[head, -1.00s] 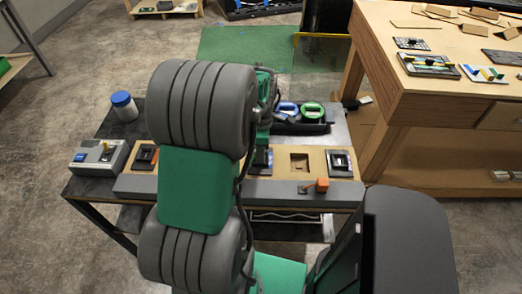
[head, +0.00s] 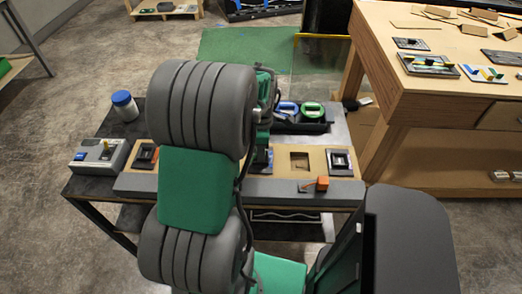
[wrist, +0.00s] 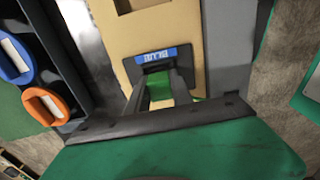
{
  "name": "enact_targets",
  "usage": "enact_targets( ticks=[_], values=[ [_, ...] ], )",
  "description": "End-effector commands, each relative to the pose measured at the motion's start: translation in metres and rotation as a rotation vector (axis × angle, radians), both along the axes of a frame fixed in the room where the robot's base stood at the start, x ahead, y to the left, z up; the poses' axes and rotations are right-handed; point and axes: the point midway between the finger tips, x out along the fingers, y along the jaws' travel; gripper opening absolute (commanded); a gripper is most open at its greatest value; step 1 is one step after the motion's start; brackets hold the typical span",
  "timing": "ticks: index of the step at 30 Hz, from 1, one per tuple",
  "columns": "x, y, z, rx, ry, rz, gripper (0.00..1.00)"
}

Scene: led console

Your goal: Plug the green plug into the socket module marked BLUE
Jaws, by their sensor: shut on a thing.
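The socket module with a blue label reading BLUE (wrist: 155,56) is in the wrist view, set in a tan panel, its label upside down. My gripper (wrist: 163,98) is right over this module, shut on the green plug (wrist: 182,84).
Other modules sit in the panel at left (head: 145,156) and right (head: 340,162), with an empty cutout (head: 299,162) between. An orange-tipped part (head: 321,184) lies on the front rail. A grey box (head: 97,155), a blue-lidded jar (head: 125,105) and a black tray (head: 300,127) stand around.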

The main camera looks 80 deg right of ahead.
Motion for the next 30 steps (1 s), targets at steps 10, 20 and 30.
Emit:
enact_targets(
  ticks=[10,20,30],
  values=[
    [-0.0012,0.0081,-0.0191,0.025,0.003,-0.001,0.0],
    [-0.0017,0.0089,-0.0193,0.026,0.004,-0.002,0.51],
    [-0.0021,0.0096,-0.0194,0.029,0.004,-0.003,0.53]
  ],
)
